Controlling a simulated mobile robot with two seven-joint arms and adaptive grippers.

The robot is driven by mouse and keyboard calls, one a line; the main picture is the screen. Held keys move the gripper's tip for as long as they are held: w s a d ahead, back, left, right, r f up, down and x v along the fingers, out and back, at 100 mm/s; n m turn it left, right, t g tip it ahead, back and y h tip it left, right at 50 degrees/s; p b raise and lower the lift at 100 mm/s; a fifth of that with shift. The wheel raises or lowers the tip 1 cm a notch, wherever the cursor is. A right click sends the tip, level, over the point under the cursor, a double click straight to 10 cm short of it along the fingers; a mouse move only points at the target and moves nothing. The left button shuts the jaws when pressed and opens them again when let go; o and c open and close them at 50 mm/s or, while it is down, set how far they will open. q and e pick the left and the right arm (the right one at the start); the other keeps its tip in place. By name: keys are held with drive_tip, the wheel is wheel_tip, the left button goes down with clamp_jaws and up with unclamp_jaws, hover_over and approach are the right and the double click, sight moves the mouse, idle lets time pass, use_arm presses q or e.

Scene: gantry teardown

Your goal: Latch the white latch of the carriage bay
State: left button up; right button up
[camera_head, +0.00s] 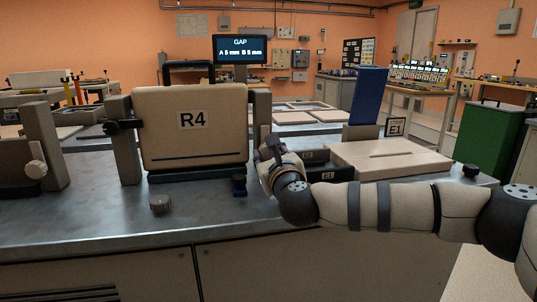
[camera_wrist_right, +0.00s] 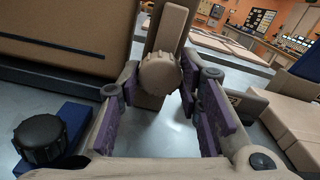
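The carriage bay holds a beige case marked R4 (camera_head: 195,125) upright between two grey posts. In the right wrist view, a pale round latch knob (camera_wrist_right: 160,74) sits on the front of a post (camera_wrist_right: 170,35), beside the case. My right gripper (camera_wrist_right: 160,88) is open, its purple-padded fingers on either side of this knob; I cannot tell whether they touch it. In the head view my right gripper (camera_head: 275,150) is at the right post and hides the knob. My left gripper is not in view.
A small blue block (camera_head: 238,185) with a dark knob stands left of my right gripper. A grey knob (camera_head: 160,203) is on the bench front. A beige flat block (camera_head: 385,158) and a blue upright panel (camera_head: 368,97) stand at right. A screen (camera_head: 240,49) reads "GAP A 5 mm B 5 mm".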

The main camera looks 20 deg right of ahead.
drive_tip(key=c, duration=0.4)
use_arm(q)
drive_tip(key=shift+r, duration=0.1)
use_arm(e)
drive_tip(key=n+p, duration=0.1)
drive_tip(key=n, duration=0.2)
drive_tip(key=shift+r, duration=0.15)
drive_tip(key=n+p, duration=0.2)
drive_tip(key=n, duration=0.3)
drive_tip(key=shift+n, duration=0.3)
drive_tip(key=n+p, duration=0.2)
drive_tip(key=n, duration=0.3)
drive_tip(key=shift+p, duration=0.3)
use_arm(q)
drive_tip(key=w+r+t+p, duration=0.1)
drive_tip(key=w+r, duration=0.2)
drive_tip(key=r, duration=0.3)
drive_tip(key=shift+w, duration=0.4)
use_arm(e)
drive_tip(key=shift+n, duration=2.1)
drive_tip(key=shift+d, duration=0.1)
